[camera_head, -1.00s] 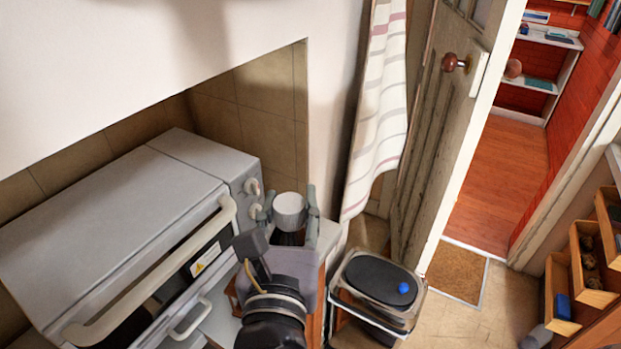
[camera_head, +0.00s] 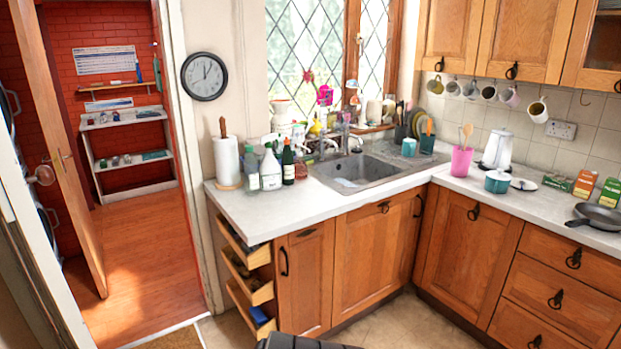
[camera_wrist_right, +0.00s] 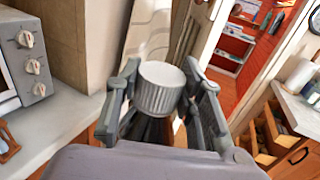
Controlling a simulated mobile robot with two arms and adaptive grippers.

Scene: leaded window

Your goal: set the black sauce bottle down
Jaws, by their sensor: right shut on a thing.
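My right gripper (camera_wrist_right: 161,75) is shut on an upright thing with a white ribbed cap, which I take to be the black sauce bottle (camera_wrist_right: 160,95). The cap stands between the fingers in the right wrist view; the dark body below is mostly hidden by the gripper.
In the head view, the sink counter (camera_head: 245,205) has bottles, a paper towel roll (camera_head: 228,162) and a sink (camera_head: 365,172). Open drawers (camera_head: 248,275) jut out at its left end. The wrist view shows an oven (camera_wrist_right: 22,55) on a pale worktop (camera_wrist_right: 55,125).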

